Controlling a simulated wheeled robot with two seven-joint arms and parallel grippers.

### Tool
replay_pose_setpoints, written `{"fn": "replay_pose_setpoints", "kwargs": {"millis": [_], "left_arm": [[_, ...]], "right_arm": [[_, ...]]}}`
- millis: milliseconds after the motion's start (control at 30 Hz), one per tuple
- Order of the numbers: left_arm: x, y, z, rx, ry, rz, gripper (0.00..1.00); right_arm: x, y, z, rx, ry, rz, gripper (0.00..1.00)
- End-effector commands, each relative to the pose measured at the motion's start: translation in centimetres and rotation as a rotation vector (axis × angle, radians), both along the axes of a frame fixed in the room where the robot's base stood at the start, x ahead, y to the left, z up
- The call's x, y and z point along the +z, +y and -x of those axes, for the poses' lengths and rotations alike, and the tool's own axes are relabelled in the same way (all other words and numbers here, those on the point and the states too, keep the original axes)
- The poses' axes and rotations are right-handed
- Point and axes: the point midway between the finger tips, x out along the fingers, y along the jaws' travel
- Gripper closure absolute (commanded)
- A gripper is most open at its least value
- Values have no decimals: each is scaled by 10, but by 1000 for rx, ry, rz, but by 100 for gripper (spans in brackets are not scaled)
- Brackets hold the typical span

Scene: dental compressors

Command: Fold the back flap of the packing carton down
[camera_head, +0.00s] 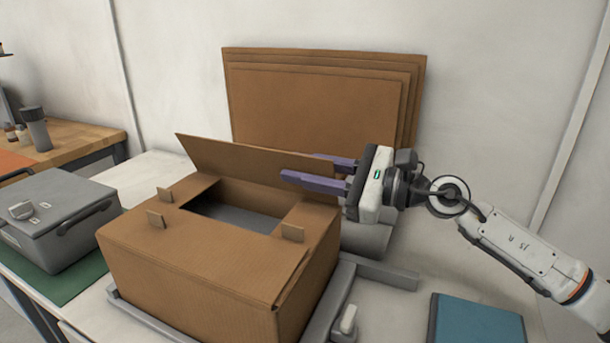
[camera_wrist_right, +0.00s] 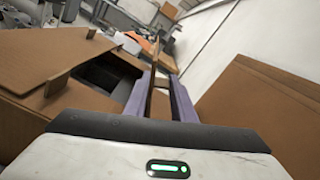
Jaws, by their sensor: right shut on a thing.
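The brown packing carton (camera_head: 190,262) stands on the table, its top partly open over a dark inside. Its back flap (camera_head: 228,160) stands up and tilts backward along the far edge. The front and side flaps lie about flat, with small upright cardboard tabs on them. My right gripper (camera_head: 303,169) reaches in from the right, its purple fingers on either side of the back flap's right end. In the right wrist view the gripper (camera_wrist_right: 158,95) is shut on the flap (camera_wrist_right: 153,72), seen edge-on between the fingers. My left gripper is not in view.
Flat cardboard sheets (camera_head: 320,100) lean on the wall behind the carton. A grey frame (camera_head: 385,272) borders the carton's base. A grey case (camera_head: 60,220) on a green mat stands left, a blue item (camera_head: 478,322) lies front right.

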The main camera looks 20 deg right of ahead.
Motion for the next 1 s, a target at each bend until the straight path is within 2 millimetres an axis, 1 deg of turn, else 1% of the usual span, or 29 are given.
{"fn": "replay_pose_setpoints", "kwargs": {"millis": [33, 200, 633, 667, 700, 733, 1000], "left_arm": [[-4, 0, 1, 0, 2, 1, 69], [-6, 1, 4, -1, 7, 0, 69], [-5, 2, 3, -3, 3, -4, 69], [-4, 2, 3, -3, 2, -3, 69], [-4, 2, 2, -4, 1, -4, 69], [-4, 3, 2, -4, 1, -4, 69], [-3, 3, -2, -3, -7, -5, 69]], "right_arm": [[-1, 0, 1, -1, -12, 14, 100], [0, 1, 2, -1, -34, 38, 100], [1, 1, 2, -2, -39, 43, 100], [1, 1, 2, -2, -39, 43, 72], [1, 1, 2, -2, -39, 43, 65], [1, 1, 2, -2, -38, 43, 61], [0, 2, 2, -1, -37, 41, 61]]}}
